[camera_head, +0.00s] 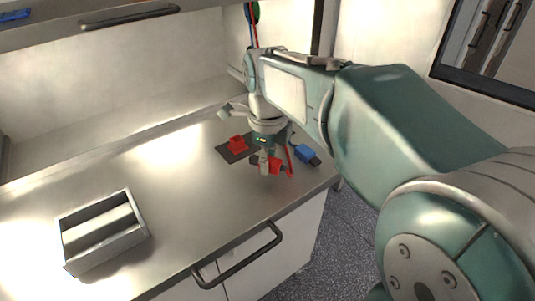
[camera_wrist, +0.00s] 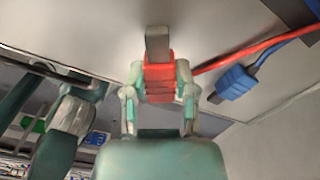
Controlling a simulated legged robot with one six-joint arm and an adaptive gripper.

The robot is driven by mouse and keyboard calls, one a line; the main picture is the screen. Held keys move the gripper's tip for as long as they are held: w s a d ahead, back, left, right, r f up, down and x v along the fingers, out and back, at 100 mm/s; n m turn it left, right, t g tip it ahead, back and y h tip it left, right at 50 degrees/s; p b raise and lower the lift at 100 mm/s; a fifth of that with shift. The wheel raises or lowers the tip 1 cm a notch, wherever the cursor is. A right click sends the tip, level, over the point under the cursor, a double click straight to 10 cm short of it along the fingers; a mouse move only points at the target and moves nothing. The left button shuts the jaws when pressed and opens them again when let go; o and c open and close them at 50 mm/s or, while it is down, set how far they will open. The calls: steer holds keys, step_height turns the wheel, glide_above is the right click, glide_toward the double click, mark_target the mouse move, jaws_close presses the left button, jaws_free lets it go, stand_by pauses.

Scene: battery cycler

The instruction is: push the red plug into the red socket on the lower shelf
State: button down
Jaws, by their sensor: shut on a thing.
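My gripper (camera_head: 268,163) is shut on the red plug (camera_head: 275,166), just above the metal counter near its right end. In the wrist view the red plug (camera_wrist: 159,82) sits between both fingers of my gripper (camera_wrist: 158,90), with a grey tip (camera_wrist: 158,42) pointing away from the palm. A red cable (camera_wrist: 245,51) shows to the right of the plug. A red block (camera_head: 237,144) stands on a dark flat plate (camera_head: 223,151), left of and apart from my gripper. I cannot make out a red socket or the lower shelf for certain.
A blue plug (camera_head: 306,153) lies on the counter right of my gripper; it also shows in the wrist view (camera_wrist: 237,82). A grey metal tray (camera_head: 140,233) stands at the front left. The counter (camera_head: 190,205) between is clear. A wall closes off the back.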

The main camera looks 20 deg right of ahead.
steer(key=shift+f, duration=1.55)
steer(key=shift+c, duration=1.7)
jaws_free()
step_height(320, 180, up, 12)
steer(key=shift+f, duration=0.1)
